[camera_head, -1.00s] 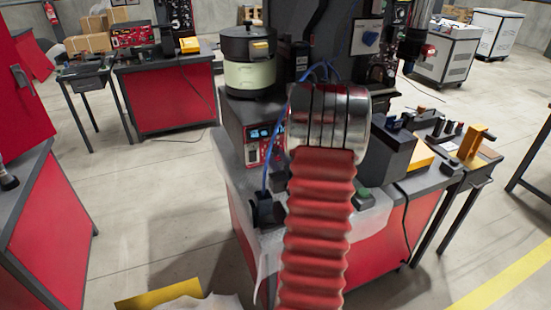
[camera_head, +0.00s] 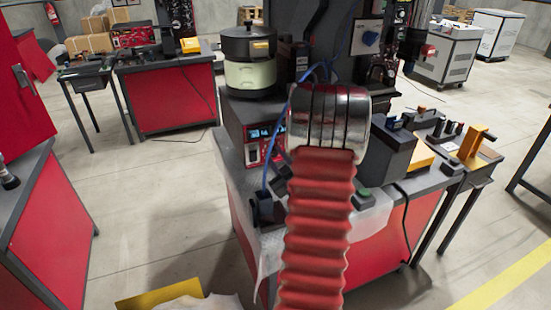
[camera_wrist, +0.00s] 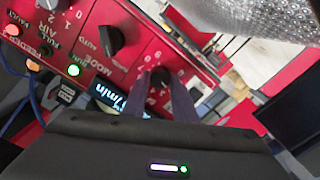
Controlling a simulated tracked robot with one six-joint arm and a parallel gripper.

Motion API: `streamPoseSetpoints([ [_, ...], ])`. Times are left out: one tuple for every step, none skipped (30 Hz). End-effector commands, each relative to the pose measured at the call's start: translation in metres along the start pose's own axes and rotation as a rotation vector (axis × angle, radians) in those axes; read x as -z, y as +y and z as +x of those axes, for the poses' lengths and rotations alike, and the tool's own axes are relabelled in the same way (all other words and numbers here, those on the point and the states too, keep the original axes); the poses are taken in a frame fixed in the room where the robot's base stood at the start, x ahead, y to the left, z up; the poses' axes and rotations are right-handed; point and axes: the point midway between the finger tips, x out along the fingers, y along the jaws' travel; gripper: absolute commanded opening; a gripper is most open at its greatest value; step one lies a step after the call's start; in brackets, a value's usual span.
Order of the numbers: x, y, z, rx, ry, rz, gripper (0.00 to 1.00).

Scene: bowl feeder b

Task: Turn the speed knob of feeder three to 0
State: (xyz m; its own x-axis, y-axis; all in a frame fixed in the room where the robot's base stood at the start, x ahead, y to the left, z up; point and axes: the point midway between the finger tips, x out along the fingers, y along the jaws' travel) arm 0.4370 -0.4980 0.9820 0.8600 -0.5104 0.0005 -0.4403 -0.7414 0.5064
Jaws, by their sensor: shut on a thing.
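In the wrist view a red control panel (camera_wrist: 75,45) shows tilted, with part of the word FEEDER at its left; its number is not clearly readable. A dark round knob (camera_wrist: 160,74) with white scale marks around it sits at the panel's right part. My gripper (camera_wrist: 161,86) has its two dark fingers on either side of this knob, shut on it. The knob's pointer and setting are mostly hidden by the fingers. A lit display (camera_wrist: 118,99) ending in "/min" is partly covered by my gripper. In the head view my gripper is hidden behind my arm.
A black MODE knob (camera_wrist: 111,40) is close to the left of the held knob. Lit red and green buttons (camera_wrist: 74,70) and blue hoses are farther left. In the head view the bowl feeder (camera_head: 250,75) stands on the red-fronted control box (camera_head: 240,118).

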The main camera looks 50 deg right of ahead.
Motion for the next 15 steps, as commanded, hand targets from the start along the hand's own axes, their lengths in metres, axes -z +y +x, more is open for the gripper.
streamPoseSetpoints([
  [0.0026,-0.0040,0.0017,0.009,0.006,-0.045,0.03],
  [0.0026,-0.0041,0.0017,0.009,0.007,-0.074,0.03],
  [0.0027,-0.0043,0.0017,0.009,0.007,-0.111,0.03],
  [0.0027,-0.0044,0.0017,0.009,0.007,-0.140,0.03],
  [0.0027,-0.0045,0.0017,0.009,0.007,-0.169,0.03],
  [0.0026,-0.0047,0.0017,0.009,0.008,-0.206,0.03],
  [0.0026,-0.0048,0.0017,0.009,0.008,-0.235,0.03],
  [0.0026,-0.0050,0.0017,0.009,0.008,-0.264,0.03],
  [0.0026,-0.0051,0.0017,0.009,0.008,-0.301,0.03],
  [0.0026,-0.0052,0.0016,0.009,0.008,-0.330,0.03],
  [0.0026,-0.0054,0.0016,0.009,0.009,-0.358,0.03],
  [0.0025,-0.0055,0.0016,0.009,0.009,-0.396,0.03],
  [0.0025,-0.0056,0.0016,0.009,0.009,-0.424,0.03],
  [0.0024,-0.0058,0.0015,0.009,0.009,-0.453,0.03],
  [0.0023,-0.0060,0.0015,0.009,0.009,-0.491,0.03],
])
